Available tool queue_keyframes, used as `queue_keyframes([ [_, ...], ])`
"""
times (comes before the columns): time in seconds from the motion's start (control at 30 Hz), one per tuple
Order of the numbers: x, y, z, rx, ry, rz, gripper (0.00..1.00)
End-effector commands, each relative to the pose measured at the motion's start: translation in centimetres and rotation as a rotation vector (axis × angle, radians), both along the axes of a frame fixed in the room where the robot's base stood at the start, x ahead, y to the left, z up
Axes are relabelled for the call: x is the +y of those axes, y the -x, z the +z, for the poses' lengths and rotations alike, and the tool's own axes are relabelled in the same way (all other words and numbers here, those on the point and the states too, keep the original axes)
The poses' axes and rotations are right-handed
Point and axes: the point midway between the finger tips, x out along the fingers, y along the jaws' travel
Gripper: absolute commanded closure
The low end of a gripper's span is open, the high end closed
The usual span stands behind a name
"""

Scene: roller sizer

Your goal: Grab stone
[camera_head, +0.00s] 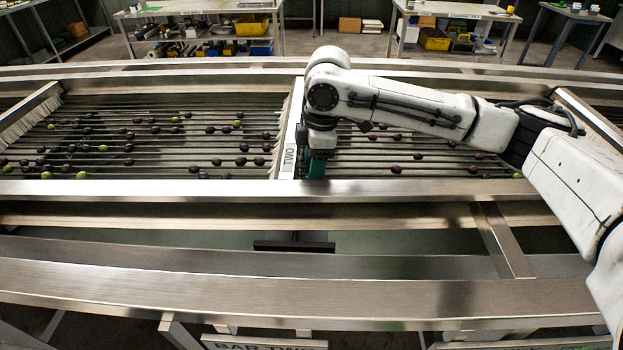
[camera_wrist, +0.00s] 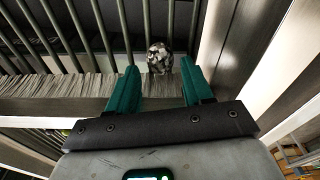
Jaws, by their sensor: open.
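The stone (camera_wrist: 159,58) is a speckled grey, rounded lump in the wrist view, lying at the metal rods near a brush strip. My gripper (camera_wrist: 157,82) has two teal fingers, open and apart. The stone sits just beyond the fingertips, in line with the gap and nearer the right finger. In the head view my gripper (camera_head: 316,166) points down over the rods just right of the divider marked TWO. The stone cannot be made out in the head view; my arm and gripper may hide it.
The roller rods (camera_head: 160,133) carry many dark and green olives. A divider (camera_head: 289,135) with a brush edge stands close left of my gripper. A raised metal rail (camera_head: 350,190) runs along the front; it appears close on the right in the wrist view (camera_wrist: 255,60).

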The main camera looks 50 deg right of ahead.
Motion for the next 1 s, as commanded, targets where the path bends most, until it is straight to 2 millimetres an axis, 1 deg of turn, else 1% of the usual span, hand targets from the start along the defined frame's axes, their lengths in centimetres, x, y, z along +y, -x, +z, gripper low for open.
queue_keyframes([
  [0.1,0.1,-0.1,-1.3,0.001,-0.001,-0.001,0.49],
  [0.17,0.1,-0.2,-1.8,0.000,0.000,-0.001,0.49],
  [0.43,0.2,-0.2,-2.0,-0.001,0.000,-0.001,0.50],
  [0.87,0.2,-0.2,-2.0,0.000,0.000,-0.001,0.91],
  [0.9,0.2,-0.2,-2.0,-0.001,-0.001,-0.001,0.94],
  [1.0,0.2,-0.2,-2.0,-0.001,-0.001,-0.001,0.94],
])
